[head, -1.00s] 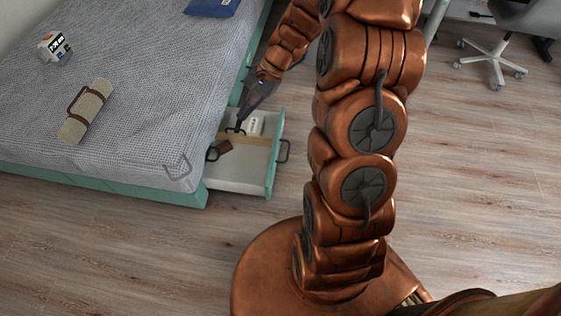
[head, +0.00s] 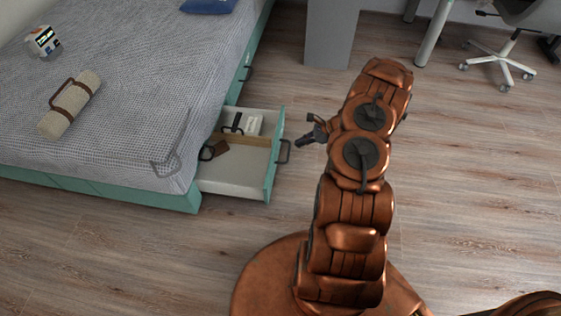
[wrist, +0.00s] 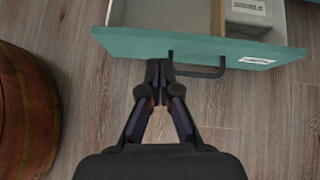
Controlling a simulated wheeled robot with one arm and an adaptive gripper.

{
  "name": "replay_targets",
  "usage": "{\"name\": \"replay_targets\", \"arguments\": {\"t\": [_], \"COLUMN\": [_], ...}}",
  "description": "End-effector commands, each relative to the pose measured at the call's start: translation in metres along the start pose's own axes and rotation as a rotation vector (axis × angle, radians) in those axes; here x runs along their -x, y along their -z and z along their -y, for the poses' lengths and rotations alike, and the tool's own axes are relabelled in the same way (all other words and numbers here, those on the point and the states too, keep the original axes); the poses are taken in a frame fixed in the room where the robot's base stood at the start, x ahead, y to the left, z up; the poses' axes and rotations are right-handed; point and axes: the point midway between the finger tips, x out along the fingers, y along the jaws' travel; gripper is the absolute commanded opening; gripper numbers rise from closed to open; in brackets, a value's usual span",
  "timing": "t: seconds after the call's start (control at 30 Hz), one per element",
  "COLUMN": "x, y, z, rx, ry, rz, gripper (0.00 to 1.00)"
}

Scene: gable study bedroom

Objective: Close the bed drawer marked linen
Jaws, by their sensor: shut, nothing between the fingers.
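A bed drawer (head: 272,165) with a teal front stands pulled out from the bed's side. Its dark handle (head: 284,151) is on the front face. In the wrist view the teal drawer front (wrist: 150,45) crosses the top, with its handle (wrist: 205,73) and a white label (wrist: 257,61) too small to read. My gripper (head: 308,138) is shut and empty, outside the drawer and to the right of its front. In the wrist view my fingertips (wrist: 159,68) are close to the front by the left end of the handle; I cannot tell whether they touch.
The teal bed (head: 120,190) carries a rolled mat (head: 70,103). A grey desk panel (head: 332,35) and office chair (head: 500,62) stand behind. The floor right of the drawer is clear.

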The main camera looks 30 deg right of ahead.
Motion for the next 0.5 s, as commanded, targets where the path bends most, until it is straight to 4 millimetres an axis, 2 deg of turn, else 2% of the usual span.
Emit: {"name": "replay_targets", "arguments": {"t": [0.03,0.1,0.2,0.37,0.5], "x": [-0.006,-0.009,-0.011,-0.017,-0.033], "y": [0.022,0.04,0.056,0.063,0.063], "z": [0.0,-0.001,-0.001,-0.001,-0.001], "rx": [-0.031,-0.067,-0.098,-0.113,-0.111], "ry": [0.016,0.033,0.048,0.057,0.054], "rz": [-0.003,-0.006,-0.009,-0.01,-0.011], "gripper": [0.0,0.0,0.0,0.0,0.0]}}
